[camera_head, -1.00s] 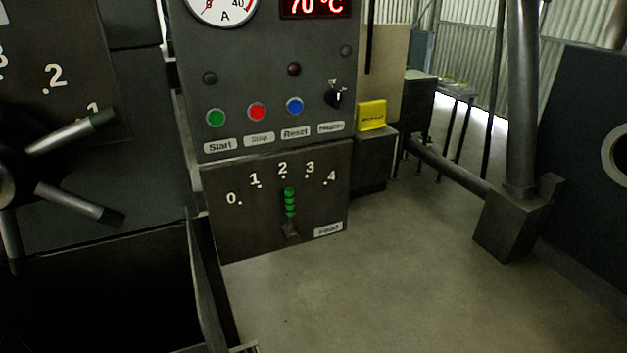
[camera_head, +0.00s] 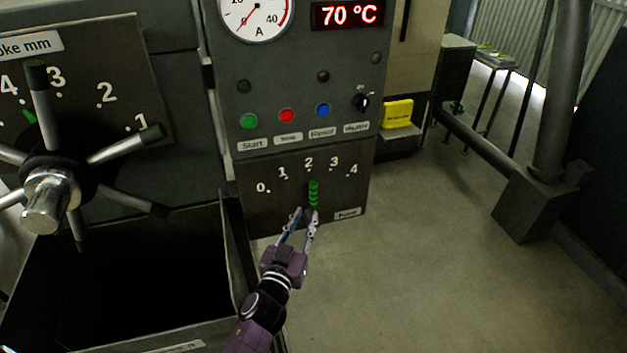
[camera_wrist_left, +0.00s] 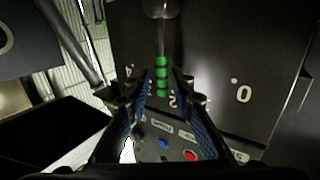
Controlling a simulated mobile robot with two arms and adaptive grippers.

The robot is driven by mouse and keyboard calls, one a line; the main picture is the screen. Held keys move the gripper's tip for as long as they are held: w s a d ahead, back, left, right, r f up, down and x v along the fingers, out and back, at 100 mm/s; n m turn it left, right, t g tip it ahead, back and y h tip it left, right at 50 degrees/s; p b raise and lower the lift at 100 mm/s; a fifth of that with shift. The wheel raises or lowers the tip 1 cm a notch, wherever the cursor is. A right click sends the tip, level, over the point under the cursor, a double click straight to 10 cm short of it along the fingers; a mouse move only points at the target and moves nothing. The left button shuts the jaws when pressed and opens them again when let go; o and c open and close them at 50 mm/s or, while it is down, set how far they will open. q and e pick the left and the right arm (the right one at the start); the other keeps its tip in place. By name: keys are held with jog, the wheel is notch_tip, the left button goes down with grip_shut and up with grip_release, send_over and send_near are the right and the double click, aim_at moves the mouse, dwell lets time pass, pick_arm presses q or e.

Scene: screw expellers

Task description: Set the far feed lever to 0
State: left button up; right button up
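The feed lever (camera_head: 313,192) has a ribbed green handle and stands on the dark panel (camera_head: 255,205) with a 0 to 4 scale, pointing up at 2. The 0 mark (camera_head: 262,187) is at the left end of the scale. My left gripper (camera_head: 307,212) is open in front of the lever's lower part. In the left wrist view, which looks upside down, the green handle (camera_wrist_left: 162,78) shows between the two fingers. Whether the fingers touch it, I cannot tell. My right gripper is not in view.
A spoked handwheel (camera_head: 50,190) stands left, above an open dark bin (camera_head: 228,250). Above the lever are green, red and blue buttons (camera_head: 287,116), a black knob (camera_head: 361,102) and a 70 °C display (camera_head: 347,15). The floor (camera_head: 420,260) to the right is clear.

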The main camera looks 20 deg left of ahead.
aim_at(312, 195)
pick_arm(q)
jog(key=w, duration=0.2)
jog(key=w+r, duration=0.1)
jog(key=w, duration=0.2)
jog(key=w+r, duration=0.1)
jog(key=w, duration=0.2)
jog(key=shift+a+r+p, duration=0.1)
jog(key=shift+p, duration=0.25)
grip_shut()
